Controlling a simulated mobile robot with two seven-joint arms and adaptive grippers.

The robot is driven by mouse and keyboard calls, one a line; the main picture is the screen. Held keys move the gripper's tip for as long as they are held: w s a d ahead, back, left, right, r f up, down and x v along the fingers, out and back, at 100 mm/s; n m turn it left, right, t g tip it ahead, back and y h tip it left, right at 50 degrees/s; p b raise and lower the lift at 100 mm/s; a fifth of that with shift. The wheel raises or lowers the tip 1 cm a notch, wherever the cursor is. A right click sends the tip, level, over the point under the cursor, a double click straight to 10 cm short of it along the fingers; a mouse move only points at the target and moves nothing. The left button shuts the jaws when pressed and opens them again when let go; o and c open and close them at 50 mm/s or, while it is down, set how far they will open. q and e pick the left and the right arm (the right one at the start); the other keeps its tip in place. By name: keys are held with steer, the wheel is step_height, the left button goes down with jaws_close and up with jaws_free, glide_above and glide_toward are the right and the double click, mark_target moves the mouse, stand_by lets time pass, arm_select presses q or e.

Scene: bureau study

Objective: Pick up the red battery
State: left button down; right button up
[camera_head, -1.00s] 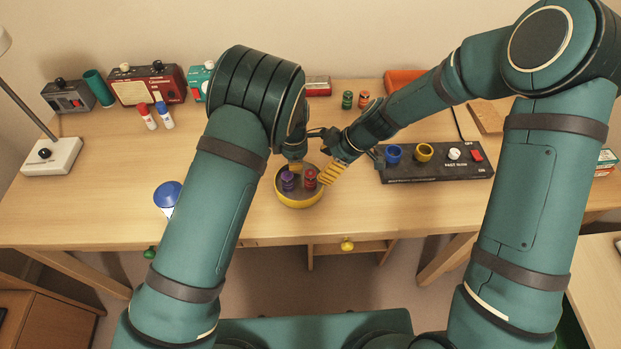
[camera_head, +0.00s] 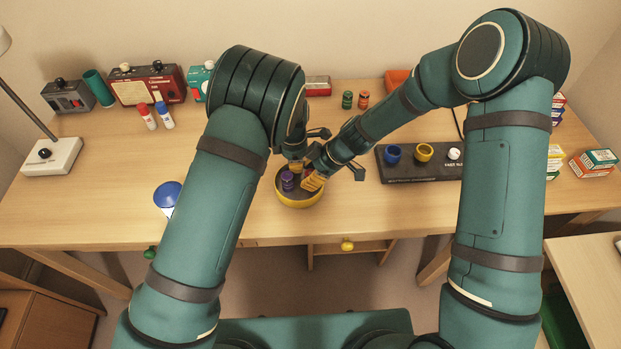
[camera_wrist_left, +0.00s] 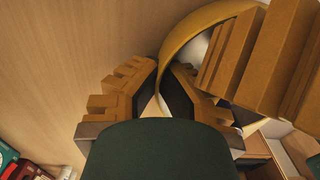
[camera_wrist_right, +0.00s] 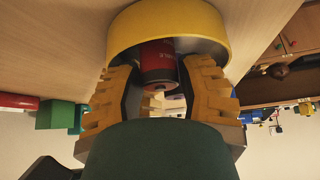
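The red battery (camera_wrist_right: 157,66) stands in the yellow bowl (camera_head: 299,204) on the desk. In the head view only a sliver of it shows behind my right gripper's fingers. My right gripper (camera_head: 311,181) reaches into the bowl. In the right wrist view its fingers (camera_wrist_right: 160,75) are apart, one on each side of the battery, with gaps visible. A purple battery (camera_head: 287,181) stands in the bowl to the left. My left gripper (camera_wrist_left: 164,68) has its fingertips closed on the bowl's rim (camera_wrist_left: 185,30), at the bowl's far side.
A black panel (camera_head: 420,176) with blue and yellow cups lies right of the bowl. Green (camera_head: 347,99) and orange (camera_head: 363,99) batteries stand at the back. A blue round object (camera_head: 168,194) is at the left.

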arm_select(q)
steer(key=shift+s, duration=0.1)
arm_select(e)
jaws_close()
